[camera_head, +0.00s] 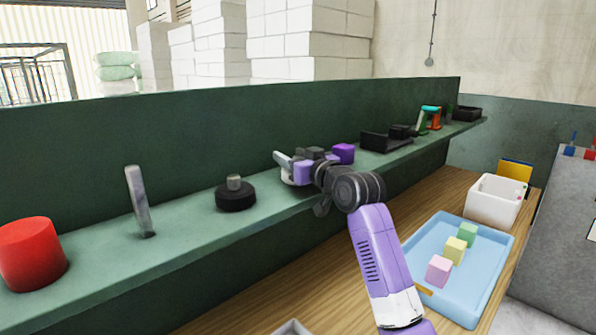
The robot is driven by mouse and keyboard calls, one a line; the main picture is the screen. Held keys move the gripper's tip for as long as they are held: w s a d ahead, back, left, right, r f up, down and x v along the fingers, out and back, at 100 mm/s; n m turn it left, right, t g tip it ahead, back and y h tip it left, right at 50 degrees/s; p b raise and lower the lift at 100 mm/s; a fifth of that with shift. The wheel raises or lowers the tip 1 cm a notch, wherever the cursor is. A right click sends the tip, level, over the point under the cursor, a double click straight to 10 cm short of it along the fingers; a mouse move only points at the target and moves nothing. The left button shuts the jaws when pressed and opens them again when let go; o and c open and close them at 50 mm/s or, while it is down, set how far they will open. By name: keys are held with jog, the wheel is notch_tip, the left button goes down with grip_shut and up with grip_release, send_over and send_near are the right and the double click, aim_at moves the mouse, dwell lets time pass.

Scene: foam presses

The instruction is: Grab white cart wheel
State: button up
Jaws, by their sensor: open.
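A white thing (289,180), which may be the white cart wheel, shows on the green shelf at the middle of the view. Most of it is hidden by my gripper, so I cannot tell its full shape. My gripper (287,168) is open, at the end of my purple and dark grey arm, right at this white thing. I cannot tell whether they touch or whether the thing is between the fingers.
On the shelf (185,235) stand a red cylinder (32,253), an upright grey bar (139,202), a black disc with a grey knob (236,198) and a purple block (344,153). A blue tray (425,258) with coloured cubes and a white bin (492,205) sit on the wooden table.

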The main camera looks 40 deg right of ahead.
jog(key=shift+c, duration=0.2)
grip_shut()
jog(key=shift+r, duration=0.1)
